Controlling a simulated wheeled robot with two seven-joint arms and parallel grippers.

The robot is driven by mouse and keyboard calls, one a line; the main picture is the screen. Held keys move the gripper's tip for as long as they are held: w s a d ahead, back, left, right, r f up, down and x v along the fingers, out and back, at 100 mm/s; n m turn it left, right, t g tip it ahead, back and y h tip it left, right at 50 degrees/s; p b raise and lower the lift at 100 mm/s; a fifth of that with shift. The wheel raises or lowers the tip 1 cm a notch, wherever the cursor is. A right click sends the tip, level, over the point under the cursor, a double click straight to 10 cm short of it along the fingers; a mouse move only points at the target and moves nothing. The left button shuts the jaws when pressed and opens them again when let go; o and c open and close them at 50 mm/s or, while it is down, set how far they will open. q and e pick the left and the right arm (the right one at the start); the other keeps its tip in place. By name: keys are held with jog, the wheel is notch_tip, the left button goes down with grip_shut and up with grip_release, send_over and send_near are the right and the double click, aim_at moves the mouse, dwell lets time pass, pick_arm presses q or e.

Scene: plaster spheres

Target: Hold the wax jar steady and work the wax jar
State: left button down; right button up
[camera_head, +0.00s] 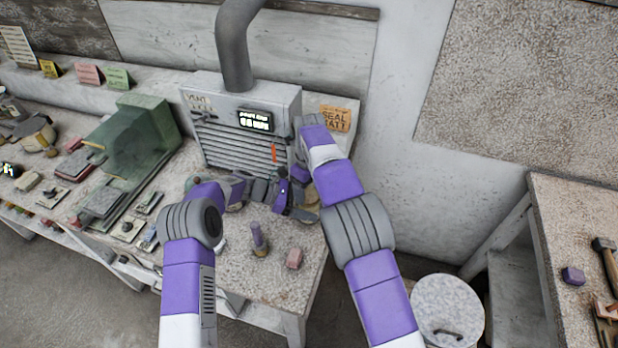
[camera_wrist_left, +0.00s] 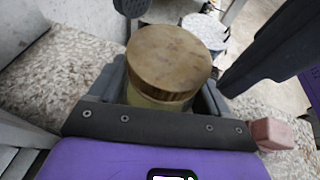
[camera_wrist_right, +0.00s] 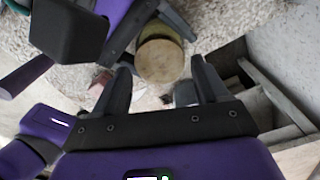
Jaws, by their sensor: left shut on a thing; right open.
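The wax jar (camera_wrist_left: 168,62) has a round brass-coloured lid and a paler body, and stands upright near the table's back right. In the left wrist view my left gripper (camera_wrist_left: 170,95) is shut around the jar's body, below the lid. In the right wrist view the jar's lid (camera_wrist_right: 160,60) lies just beyond my right gripper (camera_wrist_right: 160,75), whose fingers are open and apart from it. In the head view the jar (camera_head: 309,195) is mostly hidden by my grippers.
A grey vent box (camera_head: 245,125) with a pipe stands behind the jar. A pink block (camera_head: 294,258) and a purple-topped tool (camera_head: 259,240) are on the table's front. A round white-topped stool (camera_head: 447,305) stands to the right. A green machine (camera_head: 135,140) fills the left.

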jog(key=shift+f, duration=1)
jog(key=shift+c, duration=0.2)
jog(key=c, duration=0.9)
jog(key=shift+o, duration=0.2)
jog(key=n, duration=0.4)
jog(key=shift+n, duration=0.4)
jog(key=n, duration=0.4)
jog(key=shift+w, duration=0.1)
jog(key=n, duration=0.8)
jog(key=shift+r, duration=0.1)
